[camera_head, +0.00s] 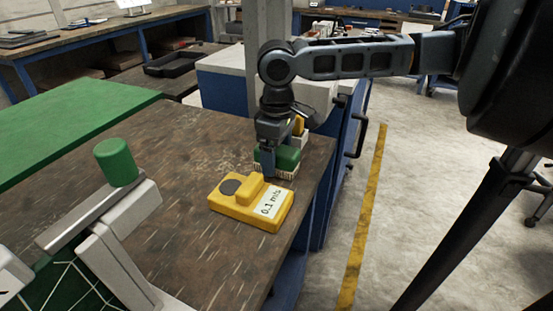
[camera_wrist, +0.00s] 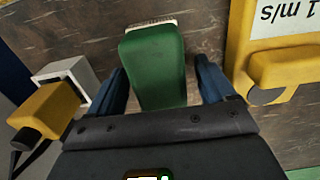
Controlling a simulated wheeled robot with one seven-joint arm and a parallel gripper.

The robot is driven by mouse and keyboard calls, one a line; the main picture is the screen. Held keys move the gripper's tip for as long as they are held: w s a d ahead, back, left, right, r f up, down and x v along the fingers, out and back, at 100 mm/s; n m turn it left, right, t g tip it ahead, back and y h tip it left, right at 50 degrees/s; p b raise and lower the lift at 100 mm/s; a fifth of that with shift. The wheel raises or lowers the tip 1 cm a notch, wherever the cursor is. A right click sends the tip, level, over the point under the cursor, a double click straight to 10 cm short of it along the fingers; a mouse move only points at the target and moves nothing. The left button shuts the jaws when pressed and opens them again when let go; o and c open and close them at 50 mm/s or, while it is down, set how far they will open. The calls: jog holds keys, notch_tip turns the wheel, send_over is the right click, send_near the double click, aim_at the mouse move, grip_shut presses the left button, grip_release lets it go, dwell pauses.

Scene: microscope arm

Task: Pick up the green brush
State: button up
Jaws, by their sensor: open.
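The green brush (camera_head: 288,157) with pale bristles lies on the brown worktable near its right edge. My gripper (camera_head: 270,165) is over it, pointing down, and partly hides it in the head view. In the wrist view the brush (camera_wrist: 155,62) lies between the two blue-grey fingers of my gripper (camera_wrist: 160,78). The fingers are open, one on each side, with a small gap visible on both sides. The brush's near end is hidden behind the gripper body.
A yellow device (camera_head: 250,202) labelled 0.1 m/s sits close beside the brush. On the other side are a white box (camera_wrist: 68,76) and a yellow object (camera_wrist: 46,110). A green cylinder (camera_head: 115,162) stands on a grey metal bar at left. The table's middle is clear.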

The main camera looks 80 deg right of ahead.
jog(key=shift+f, duration=0.55)
jog(key=c, duration=1.1)
jog(key=shift+r, duration=0.2)
